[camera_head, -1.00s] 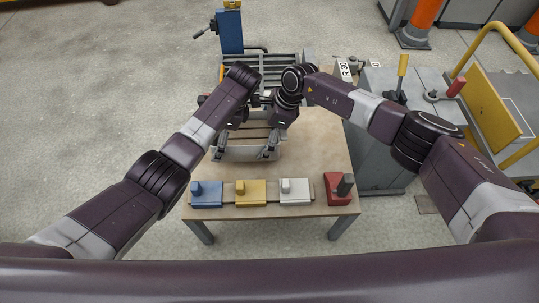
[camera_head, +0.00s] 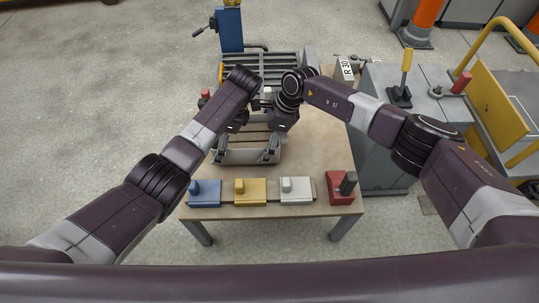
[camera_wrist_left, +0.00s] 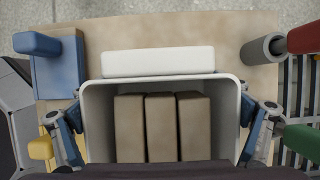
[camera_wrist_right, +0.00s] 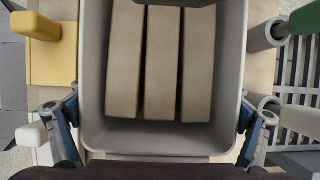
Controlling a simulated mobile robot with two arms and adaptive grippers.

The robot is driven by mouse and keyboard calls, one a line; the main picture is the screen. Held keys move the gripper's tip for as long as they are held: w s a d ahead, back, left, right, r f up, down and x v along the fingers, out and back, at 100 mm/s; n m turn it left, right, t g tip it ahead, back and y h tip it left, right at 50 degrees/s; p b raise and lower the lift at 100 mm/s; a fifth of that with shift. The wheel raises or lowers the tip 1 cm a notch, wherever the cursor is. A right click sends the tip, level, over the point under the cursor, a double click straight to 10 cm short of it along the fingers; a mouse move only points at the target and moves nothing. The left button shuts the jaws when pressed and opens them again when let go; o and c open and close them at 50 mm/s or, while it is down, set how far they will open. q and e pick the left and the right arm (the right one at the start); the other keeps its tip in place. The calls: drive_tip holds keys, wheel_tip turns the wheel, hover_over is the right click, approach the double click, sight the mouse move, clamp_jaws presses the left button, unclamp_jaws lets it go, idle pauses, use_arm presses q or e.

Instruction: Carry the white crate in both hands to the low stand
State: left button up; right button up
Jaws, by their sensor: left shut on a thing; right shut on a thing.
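The white crate (camera_head: 247,157) is at the wooden-topped table, partly hidden by my grippers. I cannot tell whether it touches the tabletop. Its rim shows in the left wrist view (camera_wrist_left: 160,81) and the right wrist view (camera_wrist_right: 165,150), with three brown blocks (camera_wrist_left: 161,128) inside. A white bar (camera_wrist_left: 158,61) lies along its left end. My left gripper (camera_head: 226,143) is shut on the crate near its left end. My right gripper (camera_head: 270,145) is shut on it near its right end. The exact contacts are hidden. I cannot tell which thing is the low stand.
Blue (camera_head: 206,194), yellow (camera_head: 252,192), white (camera_head: 297,190) and red (camera_head: 341,188) blocks line the near edge of the table (camera_head: 320,150). A slatted grey frame (camera_head: 285,66) and blue column (camera_head: 230,32) stand behind. A grey cabinet (camera_head: 385,165) stands right. Floor at left is clear.

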use_arm(q)
drive_tip(key=shift+f+b, duration=0.7)
drive_tip(key=shift+f, duration=0.1)
use_arm(e)
drive_tip(key=shift+w+a+f, duration=0.15)
drive_tip(key=shift+f, duration=0.5)
use_arm(q)
drive_tip(key=o, duration=1.7)
drive_tip(key=shift+f, duration=0.1)
use_arm(e)
drive_tip(key=o, duration=1.7)
drive_tip(key=shift+f, duration=0.1)
use_arm(q)
drive_tip(key=shift+o, duration=0.3)
drive_tip(key=shift+s, duration=0.1)
use_arm(e)
drive_tip(key=shift+o, duration=0.3)
use_arm(q)
drive_tip(key=r, duration=0.8)
drive_tip(key=shift+w+r, duration=0.2)
drive_tip(key=shift+r, duration=0.05)
use_arm(e)
drive_tip(key=shift+s, duration=0.2)
use_arm(q)
drive_tip(key=shift+s+r, duration=0.1)
drive_tip(key=shift+r, duration=0.75)
use_arm(e)
drive_tip(key=shift+d, duration=0.2)
